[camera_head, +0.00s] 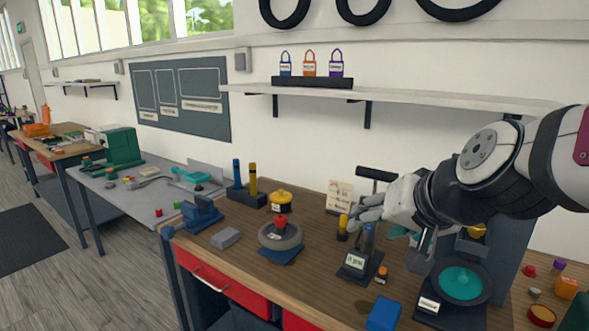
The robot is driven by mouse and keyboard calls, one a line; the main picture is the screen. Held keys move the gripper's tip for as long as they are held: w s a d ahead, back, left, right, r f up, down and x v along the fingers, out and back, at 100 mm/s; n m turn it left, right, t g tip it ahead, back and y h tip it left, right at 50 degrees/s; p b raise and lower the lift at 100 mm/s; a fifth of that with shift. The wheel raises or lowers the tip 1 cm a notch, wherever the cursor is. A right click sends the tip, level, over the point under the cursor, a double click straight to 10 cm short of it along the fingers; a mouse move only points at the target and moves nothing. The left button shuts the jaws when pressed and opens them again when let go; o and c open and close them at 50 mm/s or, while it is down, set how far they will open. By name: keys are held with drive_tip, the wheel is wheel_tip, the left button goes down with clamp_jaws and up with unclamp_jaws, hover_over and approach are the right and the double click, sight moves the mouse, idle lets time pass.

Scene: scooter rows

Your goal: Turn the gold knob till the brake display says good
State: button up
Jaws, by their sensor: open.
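My gripper (388,238) reaches in from the right over the workbench, its fingers apart and nothing visible between them. A gold knob (477,230) shows behind my wrist, above the teal disc (461,284); my arm hides part of it. Its turning angle cannot be told. A small display (355,262) sits on a dark stand below my gripper, with a short text too small to read surely. A second pale plate (428,304) stands at the front of the teal disc's base. My fingers appear apart from the knob.
A grey disc with a red knob (281,224) stands left of the display. A blue block (384,313) lies near the front edge. A written card (340,196) stands behind my gripper. Small coloured parts lie at the right.

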drive_tip(key=s+d+f+n+g+h, duration=0.1)
drive_tip(key=s+d+g, duration=0.1)
drive_tip(key=s, duration=0.7)
drive_tip(key=s+d+f+n+g+h, duration=0.1)
drive_tip(key=s+d+f+g, duration=0.1)
drive_tip(key=s, duration=0.7)
drive_tip(key=shift+s+d+n+h, duration=0.3)
drive_tip(key=shift+s+d+h, duration=0.1)
drive_tip(key=shift+d, duration=0.4)
